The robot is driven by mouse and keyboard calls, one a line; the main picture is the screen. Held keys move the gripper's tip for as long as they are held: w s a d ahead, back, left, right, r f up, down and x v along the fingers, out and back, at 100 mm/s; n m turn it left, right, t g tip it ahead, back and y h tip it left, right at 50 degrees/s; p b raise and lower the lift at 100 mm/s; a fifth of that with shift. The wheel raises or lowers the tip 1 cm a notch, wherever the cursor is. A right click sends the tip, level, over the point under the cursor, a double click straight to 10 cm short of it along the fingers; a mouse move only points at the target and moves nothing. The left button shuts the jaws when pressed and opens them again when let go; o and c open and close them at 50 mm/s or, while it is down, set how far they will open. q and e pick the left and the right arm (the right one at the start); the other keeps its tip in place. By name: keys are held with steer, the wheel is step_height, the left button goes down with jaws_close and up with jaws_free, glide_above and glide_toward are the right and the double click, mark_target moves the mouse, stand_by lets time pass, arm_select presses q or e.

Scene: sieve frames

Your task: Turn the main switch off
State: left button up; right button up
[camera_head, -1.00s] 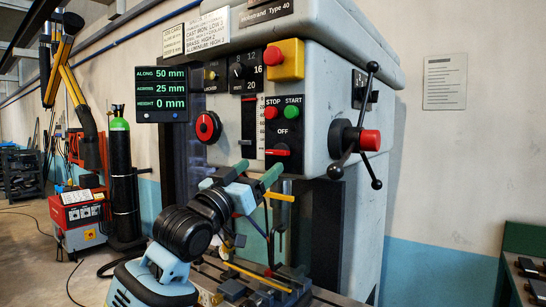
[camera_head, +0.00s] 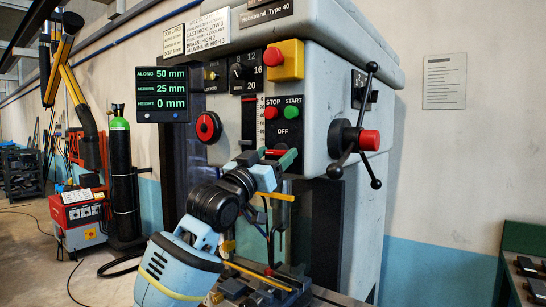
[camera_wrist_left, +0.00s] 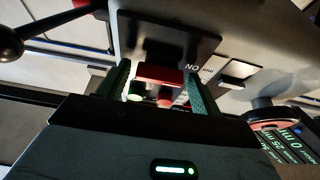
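The main switch is a red handle (camera_head: 275,152) lying level on a black plate, below the word OFF on the drill's front panel. My left gripper (camera_head: 267,161) is in front of it, its green fingers apart, one on each side of the handle. In the left wrist view the red handle (camera_wrist_left: 160,76) sits between the two open fingers (camera_wrist_left: 160,92), with a small gap on each side visible. The lower part of the switch is partly hidden by the gripper. My right gripper is not in view.
Above the switch are a red STOP button (camera_head: 271,113) and a green START button (camera_head: 291,112). A yellow box with a red knob (camera_head: 273,56) sits higher. A three-armed feed lever (camera_head: 354,138) stands out to the right. The readout (camera_head: 162,93) hangs at the left.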

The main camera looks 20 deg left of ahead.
arm_select(q)
steer(key=c, duration=0.7)
steer(key=shift+c, duration=0.2)
